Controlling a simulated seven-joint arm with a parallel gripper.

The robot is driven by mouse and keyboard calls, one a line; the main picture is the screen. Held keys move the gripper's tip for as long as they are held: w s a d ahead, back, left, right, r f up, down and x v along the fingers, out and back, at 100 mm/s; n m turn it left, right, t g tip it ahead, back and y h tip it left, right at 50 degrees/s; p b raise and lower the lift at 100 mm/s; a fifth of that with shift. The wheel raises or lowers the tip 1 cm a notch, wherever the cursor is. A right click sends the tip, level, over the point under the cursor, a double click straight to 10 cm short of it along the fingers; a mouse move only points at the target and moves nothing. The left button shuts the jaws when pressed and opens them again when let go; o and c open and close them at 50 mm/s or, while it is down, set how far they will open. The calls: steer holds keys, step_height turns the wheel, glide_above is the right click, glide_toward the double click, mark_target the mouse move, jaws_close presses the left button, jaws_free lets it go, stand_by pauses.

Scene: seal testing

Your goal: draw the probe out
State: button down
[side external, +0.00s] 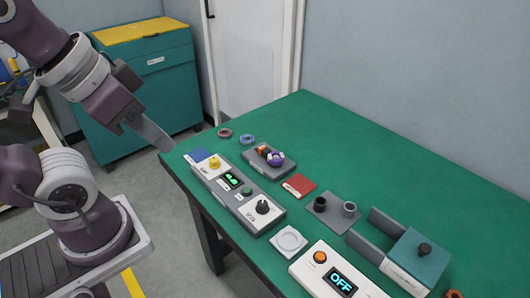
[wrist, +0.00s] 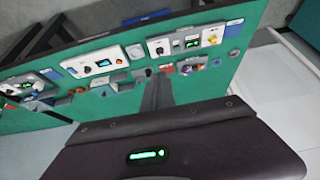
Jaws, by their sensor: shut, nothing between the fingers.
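My gripper (side external: 168,144) is shut and empty, hanging in the air at the table's left end, apart from everything on it. In the wrist view its narrow fingers (wrist: 157,92) point at the table. I cannot tell for sure which thing is the probe. A grey tray (side external: 286,171) holds a purple knob-like piece (side external: 276,158) and a small orange piece (side external: 262,149). A grey pad (side external: 322,215) bears a black cup (side external: 320,203) and a grey cup (side external: 349,208). A teal block with a black knob (side external: 424,249) stands in a grey fixture (side external: 378,239) at the right.
A long grey console (side external: 226,181) with yellow, green and black knobs lies along the near edge. A white box reading OFF (side external: 340,281), a white dish (side external: 289,240), a red pad (side external: 299,186), a blue pad (side external: 197,155) and two rings (side external: 224,132) lie around. The far table (side external: 370,155) is clear.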

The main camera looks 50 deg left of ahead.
stand_by(0.4)
steer(key=c, duration=1.9)
jaws_free()
steer(key=shift+w, duration=0.1)
steer(key=o, duration=0.7)
steer(key=w+r+n, duration=0.2)
steer(key=w, duration=0.3)
steer(key=shift+w+a+n+g, duration=0.3)
steer(key=shift+w+a+g, duration=0.1)
steer(key=shift+a, duration=0.05)
steer(key=n+g, duration=0.5)
steer(key=n, duration=1)
glide_above(262, 147)
step_height(262, 147, down, 24)
steer(key=shift+f, duration=0.2)
step_height(262, 147, down, 8)
steer(key=shift+r, duration=0.15)
